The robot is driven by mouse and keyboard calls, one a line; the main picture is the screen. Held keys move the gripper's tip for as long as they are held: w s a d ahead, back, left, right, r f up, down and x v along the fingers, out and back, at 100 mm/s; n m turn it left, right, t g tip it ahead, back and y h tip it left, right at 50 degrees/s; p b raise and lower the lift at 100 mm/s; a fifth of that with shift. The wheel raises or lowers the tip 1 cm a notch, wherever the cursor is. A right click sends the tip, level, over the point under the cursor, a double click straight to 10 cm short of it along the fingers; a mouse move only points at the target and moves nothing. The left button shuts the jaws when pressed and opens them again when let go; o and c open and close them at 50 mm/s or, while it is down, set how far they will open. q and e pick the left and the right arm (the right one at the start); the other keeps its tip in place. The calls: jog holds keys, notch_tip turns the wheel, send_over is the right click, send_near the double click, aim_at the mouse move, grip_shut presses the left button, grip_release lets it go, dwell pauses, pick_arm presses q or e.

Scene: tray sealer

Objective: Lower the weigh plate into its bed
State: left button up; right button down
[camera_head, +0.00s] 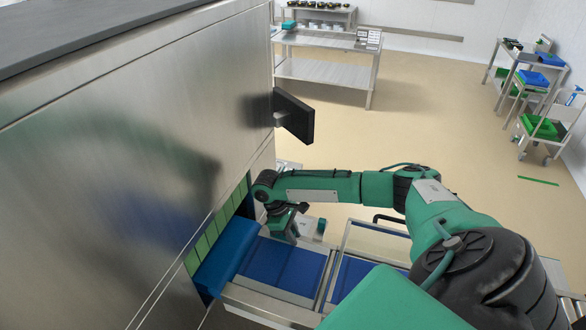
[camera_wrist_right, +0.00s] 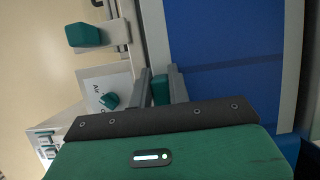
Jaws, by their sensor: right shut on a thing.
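My right gripper (camera_head: 287,232) is at the far edge of a blue flat section with pale metal rims, which looks like the weigh plate (camera_head: 283,268). In the right wrist view, the gripper's two grey fingers (camera_wrist_right: 161,88) are shut on a small green grip (camera_wrist_right: 160,92) beside the plate's metal rim. The blue surface (camera_wrist_right: 222,45) fills the right of that view. The plate looks about level with the neighbouring belt. Its bed is hidden beneath it, so I cannot tell whether the plate is seated. My left gripper is not in view.
The tall steel machine (camera_head: 130,150) stands close on the left, with a blue cover (camera_head: 226,255) and green strips (camera_head: 215,228) at its opening. A dark panel (camera_head: 293,116) juts out from it. A belt section (camera_head: 348,277) lies to the right. Open floor lies beyond.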

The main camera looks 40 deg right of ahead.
jog(key=shift+f, duration=0.45)
dwell(0.6)
jog(key=c, duration=0.7)
grip_release()
jog(key=shift+r, duration=0.1)
notch_tip(320, 180, up, 3)
jog(key=p, duration=0.3)
jog(key=shift+r+p, duration=0.75)
jog(key=shift+r, duration=1.65)
